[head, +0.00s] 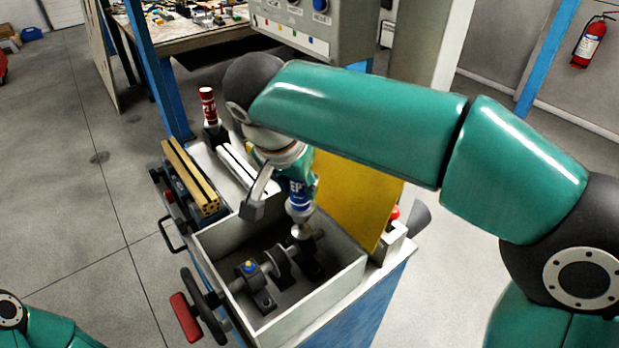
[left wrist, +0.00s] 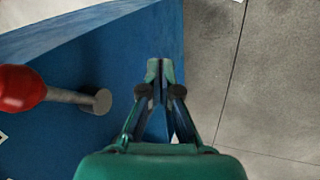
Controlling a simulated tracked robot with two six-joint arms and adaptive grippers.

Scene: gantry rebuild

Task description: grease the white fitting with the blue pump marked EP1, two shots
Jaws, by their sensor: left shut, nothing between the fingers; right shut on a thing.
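The blue pump (head: 299,197) has "EP" readable on its label; the rest of the marking is hidden. My right gripper (head: 282,186) is shut on it and holds it nose down over the open grey box (head: 350,277). Its metal nose is over the far end of the dark shaft assembly (head: 267,270) in the box; I cannot tell whether it touches. No white fitting shows clearly; the nose may cover it. My left gripper (left wrist: 160,72) is shut and empty beside a blue panel.
A red-capped pump (head: 208,105) stands upright behind the box. A yellow panel (head: 357,190) rises along the right side. A control box (head: 310,28) stands behind.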

